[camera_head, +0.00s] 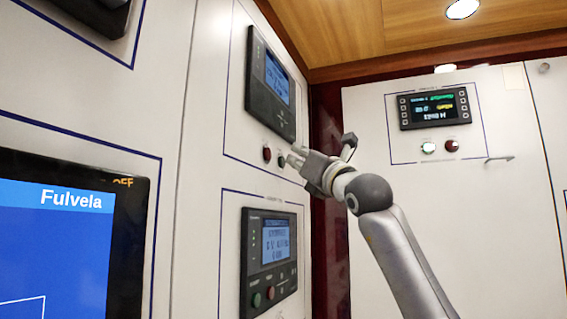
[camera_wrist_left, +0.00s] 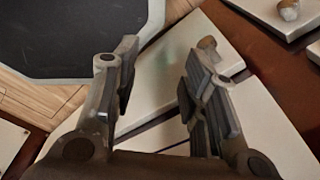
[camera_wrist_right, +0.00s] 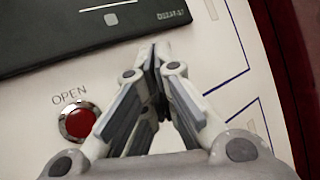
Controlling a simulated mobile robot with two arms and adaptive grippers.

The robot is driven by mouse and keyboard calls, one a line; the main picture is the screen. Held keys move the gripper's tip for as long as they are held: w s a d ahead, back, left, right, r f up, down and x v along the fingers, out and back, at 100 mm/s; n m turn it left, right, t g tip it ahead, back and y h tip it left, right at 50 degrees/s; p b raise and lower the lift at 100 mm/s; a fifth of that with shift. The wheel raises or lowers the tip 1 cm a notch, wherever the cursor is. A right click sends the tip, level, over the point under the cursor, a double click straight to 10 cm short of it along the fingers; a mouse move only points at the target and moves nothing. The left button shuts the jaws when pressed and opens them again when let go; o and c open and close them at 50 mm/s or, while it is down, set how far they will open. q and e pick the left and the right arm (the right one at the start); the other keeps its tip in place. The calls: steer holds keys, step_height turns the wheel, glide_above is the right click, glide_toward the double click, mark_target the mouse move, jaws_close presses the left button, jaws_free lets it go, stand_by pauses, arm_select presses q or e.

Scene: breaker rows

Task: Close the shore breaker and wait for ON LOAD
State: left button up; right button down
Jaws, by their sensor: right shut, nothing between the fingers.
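My right gripper (camera_head: 292,158) is shut and empty, its tips close to the wall panel under the upper black controller (camera_head: 270,84). A red button (camera_head: 266,153) sits just left of the tips, and a darker button (camera_head: 281,160) is right by them. In the right wrist view the red button (camera_wrist_right: 79,122) is labelled OPEN and lies left of the closed fingers (camera_wrist_right: 153,62). The fingers hide the panel behind them, so contact cannot be told. The controller's screen text is too small to read; no ON LOAD is legible. My left gripper (camera_wrist_left: 162,72) is open and empty.
A lower controller (camera_head: 271,250) has green and red buttons. A right-hand cabinet carries another display (camera_head: 433,108) above a lit pale-green button (camera_head: 428,147) and a red one (camera_head: 452,145). A large blue screen (camera_head: 60,245) stands near left. A handle (camera_head: 499,158) sticks out at right.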

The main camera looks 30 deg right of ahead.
steer(key=shift+w+a, duration=0.3)
steer(key=shift+w, duration=0.05)
stand_by(0.5)
steer(key=shift+s, duration=0.1)
steer(key=shift+s+d+b, duration=0.35)
steer(key=shift+s+d, duration=0.15)
steer(key=shift+s, duration=0.05)
steer(key=shift+d, duration=0.1)
steer(key=s+d, duration=0.1)
steer(key=s, duration=0.1)
steer(key=s+d+b, duration=0.1)
steer(key=d, duration=0.1)
steer(key=shift+s, duration=0.4)
steer(key=shift+f, duration=0.1)
stand_by(0.8)
